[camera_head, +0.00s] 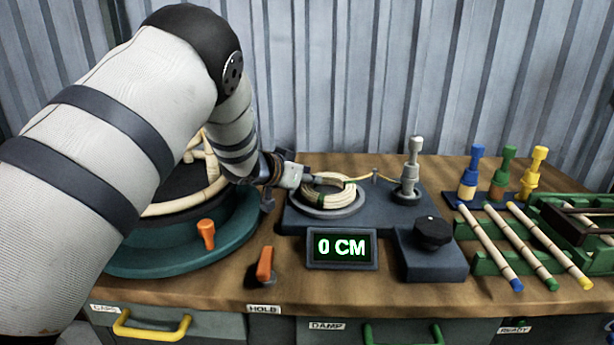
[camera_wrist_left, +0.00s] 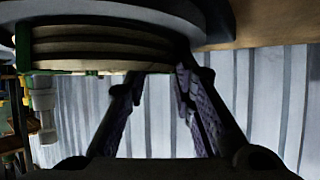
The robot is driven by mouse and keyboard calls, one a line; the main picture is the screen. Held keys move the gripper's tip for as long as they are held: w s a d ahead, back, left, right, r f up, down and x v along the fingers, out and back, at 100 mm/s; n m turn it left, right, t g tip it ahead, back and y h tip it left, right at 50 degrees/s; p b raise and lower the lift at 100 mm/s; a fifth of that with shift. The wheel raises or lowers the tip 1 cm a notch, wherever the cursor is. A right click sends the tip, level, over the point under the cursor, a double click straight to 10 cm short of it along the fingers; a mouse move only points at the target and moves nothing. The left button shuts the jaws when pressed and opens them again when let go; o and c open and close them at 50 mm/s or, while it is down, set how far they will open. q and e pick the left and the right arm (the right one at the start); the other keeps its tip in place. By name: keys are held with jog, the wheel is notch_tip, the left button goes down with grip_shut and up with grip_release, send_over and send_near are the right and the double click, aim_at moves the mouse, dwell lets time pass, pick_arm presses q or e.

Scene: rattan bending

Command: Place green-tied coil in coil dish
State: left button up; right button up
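A pale rattan coil (camera_head: 326,197) with a green tie (camera_head: 349,186) lies on a round grey dish (camera_head: 330,212) on a dark blue-grey base. My left gripper (camera_head: 303,176) is at the coil's left edge in the head view. In the left wrist view the coil (camera_wrist_left: 100,50) and the grey dish's underside or rim (camera_wrist_left: 100,12) fill the top. The fingers (camera_wrist_left: 158,80) are apart, with wall visible between them, and their tips reach the coil's edge. Whether they touch it is hidden. My right gripper is in neither view.
A grey peg (camera_head: 412,165) stands right of the dish, above a black knob (camera_head: 433,232) and a "0 CM" display (camera_head: 342,248). A teal turntable (camera_head: 180,250) and orange levers (camera_head: 265,265) are left. Rods on a green rack (camera_head: 490,262) and coloured pegs (camera_head: 505,170) are right.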

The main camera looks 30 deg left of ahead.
pick_arm(q)
jog(key=o, duration=0.3)
jog(key=shift+s+f, duration=0.1)
jog(key=shift+f, duration=0.4)
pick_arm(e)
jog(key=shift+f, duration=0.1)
pick_arm(q)
jog(key=s+r, duration=0.1)
jog(key=r, duration=0.1)
jog(key=s+r+p, duration=0.1)
jog(key=s+r, duration=0.1)
jog(key=shift+a, duration=0.15)
jog(key=p+v, duration=0.2)
jog(key=v, duration=0.6)
jog(key=shift+s+f, duration=0.15)
jog(key=shift+f, duration=0.05)
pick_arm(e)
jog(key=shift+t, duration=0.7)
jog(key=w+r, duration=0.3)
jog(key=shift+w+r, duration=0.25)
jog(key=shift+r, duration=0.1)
